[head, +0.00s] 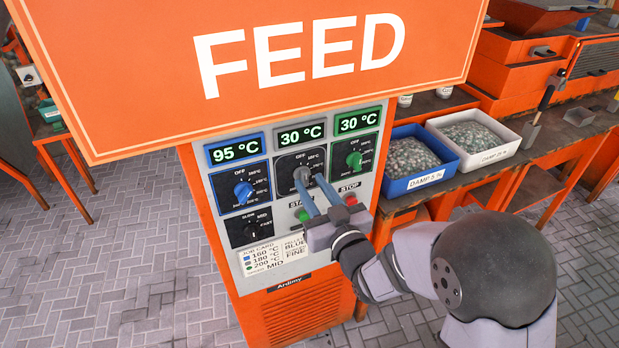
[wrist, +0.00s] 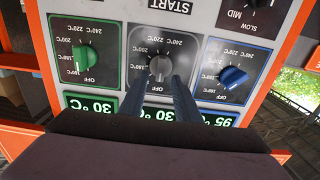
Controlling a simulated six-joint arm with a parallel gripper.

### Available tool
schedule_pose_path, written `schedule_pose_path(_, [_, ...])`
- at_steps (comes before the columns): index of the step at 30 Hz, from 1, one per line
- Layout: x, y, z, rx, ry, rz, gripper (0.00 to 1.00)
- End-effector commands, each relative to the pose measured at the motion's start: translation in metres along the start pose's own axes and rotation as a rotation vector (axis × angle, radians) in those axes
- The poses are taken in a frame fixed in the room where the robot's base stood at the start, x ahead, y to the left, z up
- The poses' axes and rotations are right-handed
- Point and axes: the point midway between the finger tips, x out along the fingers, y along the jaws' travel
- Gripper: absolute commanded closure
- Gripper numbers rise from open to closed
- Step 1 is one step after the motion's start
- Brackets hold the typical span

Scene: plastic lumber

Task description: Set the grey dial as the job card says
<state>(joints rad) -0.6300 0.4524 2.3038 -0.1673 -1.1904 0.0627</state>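The grey dial (head: 303,174) is the middle one of the top row on the control panel, below a display reading 30 °C (head: 301,135). It also shows in the wrist view (wrist: 160,64), upside down. The fingertips partly cover it, and I cannot read its pointer surely. My gripper (head: 310,182) is open, with its two blue-grey fingers apart and their tips close to the dial, one on either side in the wrist view (wrist: 162,78). Contact is unclear. The job card (head: 268,258) is low on the panel; its small grey line seems to read 180 °C.
The blue dial (head: 243,192) is left, under a 95 °C display; the green dial (head: 354,160) is right, under 30 °C. Below are a black speed dial (head: 258,228), a green START button (head: 302,214) and a red STOP button (head: 351,199). The FEED sign (head: 150,100) overhangs above.

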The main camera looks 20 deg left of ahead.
Motion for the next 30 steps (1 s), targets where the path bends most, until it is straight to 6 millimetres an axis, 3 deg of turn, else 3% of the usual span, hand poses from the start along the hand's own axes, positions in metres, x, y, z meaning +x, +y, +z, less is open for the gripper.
schedule_pose_path(7, [0.018, -0.001, -0.001, 0.000, -0.001, -0.001, 0.70])
schedule_pose_path(17, [0.020, 0.000, 0.000, 0.000, 0.000, 0.000, 0.70])
schedule_pose_path(21, [0.020, 0.000, 0.000, 0.000, 0.000, 0.000, 1.00])
schedule_pose_path(30, [0.020, 0.000, 0.001, 0.012, 0.000, 0.000, 1.00])
